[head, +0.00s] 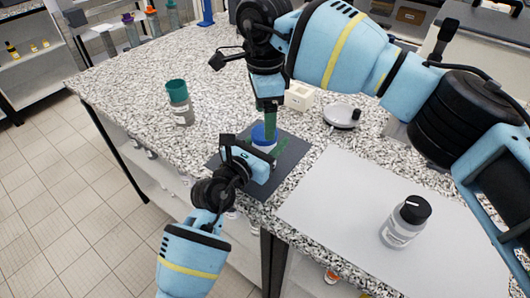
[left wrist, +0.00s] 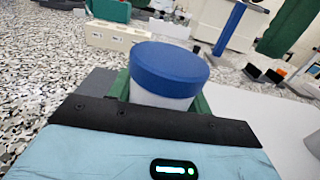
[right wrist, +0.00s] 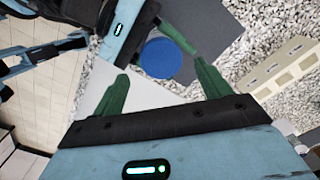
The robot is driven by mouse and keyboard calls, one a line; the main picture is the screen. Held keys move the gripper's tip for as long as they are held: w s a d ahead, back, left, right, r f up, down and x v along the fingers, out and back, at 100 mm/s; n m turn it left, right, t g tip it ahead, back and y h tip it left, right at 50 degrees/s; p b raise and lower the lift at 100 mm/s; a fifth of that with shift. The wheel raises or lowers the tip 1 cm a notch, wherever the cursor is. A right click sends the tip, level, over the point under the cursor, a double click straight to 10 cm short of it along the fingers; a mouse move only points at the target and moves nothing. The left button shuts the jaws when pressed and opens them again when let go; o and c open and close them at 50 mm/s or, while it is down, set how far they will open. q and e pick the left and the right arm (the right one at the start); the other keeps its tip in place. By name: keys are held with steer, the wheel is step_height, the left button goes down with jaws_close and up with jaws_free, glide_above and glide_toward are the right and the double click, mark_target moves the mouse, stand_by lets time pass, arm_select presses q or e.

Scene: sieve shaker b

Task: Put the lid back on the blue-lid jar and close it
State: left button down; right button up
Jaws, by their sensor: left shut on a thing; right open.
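The blue-lid jar (left wrist: 165,100) stands upright on a dark mat (head: 290,167), its white body mostly hidden by my left gripper. Its blue lid (left wrist: 170,68) sits level on top; I cannot tell how tight it is. The lid also shows in the head view (head: 260,133) and right wrist view (right wrist: 160,58). My left gripper (head: 264,149) is shut around the jar's body, below the lid. My right gripper (head: 270,121) points down above the lid, its green fingers (right wrist: 163,88) apart with nothing between them. In the head view its fingers overlap the lid, so contact is unclear.
A teal-lid jar (head: 179,104) stands at the left and a black-lid jar (head: 405,222) on the pale mat (head: 335,215) at the right. A cream block (head: 299,96) and a round dish-like thing (head: 341,115) lie behind. Speckled counter is clear left of the dark mat.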

steer(key=shift+c, duration=0.4)
steer(key=n, duration=0.2)
steer(key=r+n, duration=0.1)
steer(key=n, duration=0.3)
steer(key=shift+r+n, duration=0.3)
steer(key=shift+r, duration=0.05)
steer(key=n, duration=0.2)
steer(key=r+n, duration=0.1)
steer(key=n, duration=0.3)
steer(key=shift+r, duration=0.3)
steer(key=shift+f, duration=4)
